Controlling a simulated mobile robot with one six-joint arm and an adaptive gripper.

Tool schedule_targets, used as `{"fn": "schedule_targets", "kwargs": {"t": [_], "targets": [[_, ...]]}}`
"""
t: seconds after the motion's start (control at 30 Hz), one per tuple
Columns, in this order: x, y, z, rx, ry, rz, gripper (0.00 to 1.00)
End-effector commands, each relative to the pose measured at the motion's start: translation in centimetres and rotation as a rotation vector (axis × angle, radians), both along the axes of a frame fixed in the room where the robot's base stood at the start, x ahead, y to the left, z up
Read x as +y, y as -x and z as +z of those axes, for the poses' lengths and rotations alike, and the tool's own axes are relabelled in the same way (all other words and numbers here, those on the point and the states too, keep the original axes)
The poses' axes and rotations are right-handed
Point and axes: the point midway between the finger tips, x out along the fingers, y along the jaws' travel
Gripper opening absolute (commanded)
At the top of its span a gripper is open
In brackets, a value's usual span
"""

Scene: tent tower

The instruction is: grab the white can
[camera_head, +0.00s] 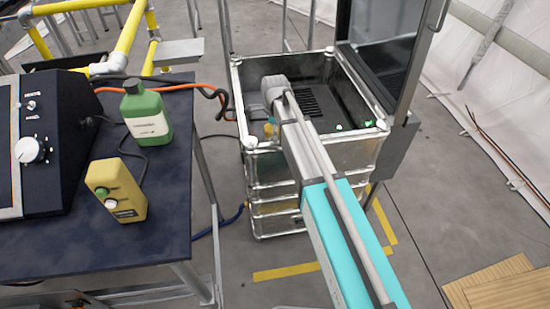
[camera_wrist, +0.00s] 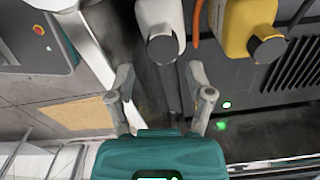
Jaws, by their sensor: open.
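The white can (camera_wrist: 160,28) with a dark round cap shows at the top middle of the wrist view, partly cut off by the frame edge. My gripper (camera_wrist: 160,76) is open and empty. Its two fingers point toward the white can, one to each side of its line, and the can lies beyond the fingertips. In the head view my arm reaches over the metal-framed bin, and my gripper is mostly hidden behind it. I cannot make out the white can there.
A yellow can (camera_wrist: 237,28) stands right of the white one. The metal bin (camera_head: 272,190) has an open dark door (camera_head: 385,50) at its right.

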Motion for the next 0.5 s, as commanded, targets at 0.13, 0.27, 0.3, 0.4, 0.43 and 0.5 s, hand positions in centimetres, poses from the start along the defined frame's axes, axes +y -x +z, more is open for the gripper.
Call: {"fn": "schedule_targets", "kwargs": {"t": [0.13, 0.27, 0.3, 0.4, 0.43, 0.5], "targets": [[0.0, 0.0, -0.2, 0.0, 0.0, 0.0, 0.67], [0.0, -0.1, -0.8, 0.0, 0.0, 0.0, 0.67], [0.0, -0.1, -1.1, 0.0, 0.0, 0.0, 0.67], [0.0, -0.2, -1.8, 0.0, 0.0, 0.0, 0.67], [0.0, -0.2, -2.0, 0.0, 0.0, 0.0, 0.67], [0.1, -0.2, -2.6, 0.0, 0.0, 0.0, 0.67]]}}
